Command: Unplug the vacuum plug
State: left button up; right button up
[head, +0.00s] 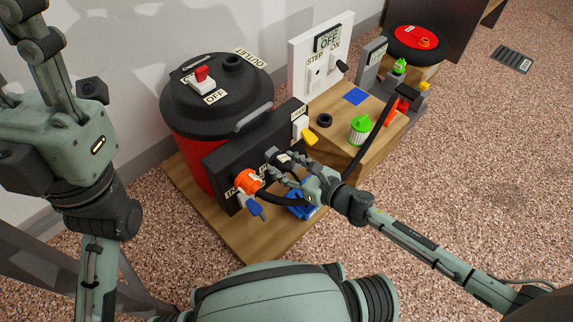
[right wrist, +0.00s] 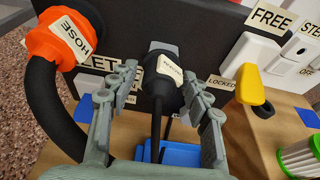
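The vacuum plug (right wrist: 168,82) is a black, labelled plug with two dark cords hanging below it. It sits against the front of a black panel (head: 226,165) and also shows in the head view (head: 279,157). My right gripper (right wrist: 160,76) is open, with one finger on each side of the plug. A gap shows on the left; the right finger is very close, and contact cannot be told. My left gripper (head: 40,60) is raised at the upper left, away from the panel; its fingertips are cut off by the frame.
An orange hose collar (head: 247,181) with a thick black hose is left of the plug. A yellow lever (head: 310,138) is to its right. A red and black vacuum canister (head: 217,95) stands behind the panel. A green-capped filter (head: 360,129) stands on the wooden block.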

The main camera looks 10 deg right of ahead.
jog(key=shift+s+d, duration=0.1)
jog(key=shift+s+d, duration=0.15)
jog(key=shift+s, duration=0.15)
jog(key=v, duration=1.1)
jog(key=shift+r, duration=0.25)
dwell(0.3)
